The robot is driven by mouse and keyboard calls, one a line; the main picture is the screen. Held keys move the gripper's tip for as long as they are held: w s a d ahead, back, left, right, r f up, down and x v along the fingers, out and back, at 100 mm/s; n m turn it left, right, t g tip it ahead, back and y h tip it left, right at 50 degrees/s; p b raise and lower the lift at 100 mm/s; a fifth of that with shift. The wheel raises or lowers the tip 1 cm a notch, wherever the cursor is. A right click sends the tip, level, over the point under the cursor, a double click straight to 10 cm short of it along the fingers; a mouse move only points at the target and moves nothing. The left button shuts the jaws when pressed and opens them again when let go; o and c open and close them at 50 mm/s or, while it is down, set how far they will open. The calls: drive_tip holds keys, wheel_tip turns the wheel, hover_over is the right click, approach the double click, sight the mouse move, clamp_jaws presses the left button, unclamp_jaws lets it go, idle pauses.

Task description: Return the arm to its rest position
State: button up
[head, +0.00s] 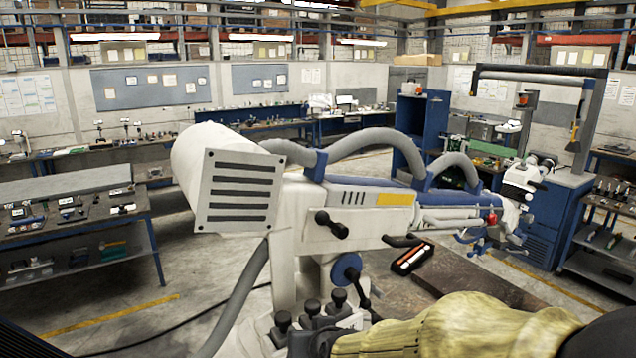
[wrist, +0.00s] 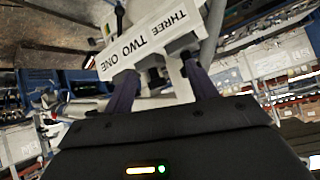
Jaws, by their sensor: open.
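A large white machine arm (head: 330,200) with a slotted box end (head: 238,192), grey hoses and a yellow label fills the middle of the head view. Its jointed end (head: 485,215) reaches right. Three black-knobbed levers (head: 310,309) stand on its base, near a blue round knob (head: 347,268). In the wrist view a white panel (wrist: 150,46) reads ONE, TWO, THREE. My gripper (wrist: 158,70) is open, its two dark fingers spread in front of that panel. I see nothing clearly held; contact with a lever cannot be told. My sleeved arm covers the lower right of the head view.
A grey-topped bench (head: 75,185) with tools stands at left. A dark surface with an orange-edged tray (head: 412,258) lies right of the machine. A blue cabinet (head: 422,118) stands behind. A microscope (head: 525,175) is at right. Concrete floor is open at lower left, crossed by a cable.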

drive_tip(key=s+d+f+m+g+h, duration=0.1)
drive_tip(key=s+d+f+g+h, duration=0.1)
drive_tip(key=s+d+f+g, duration=0.45)
drive_tip(key=s+d+f+g+h, duration=0.1)
drive_tip(key=s+d+f, duration=0.3)
drive_tip(key=d, duration=0.6)
drive_tip(key=s+b+x, duration=0.3)
drive_tip(key=b+x, duration=1.3)
drive_tip(key=b, duration=0.1)
drive_tip(key=shift+f, duration=0.5)
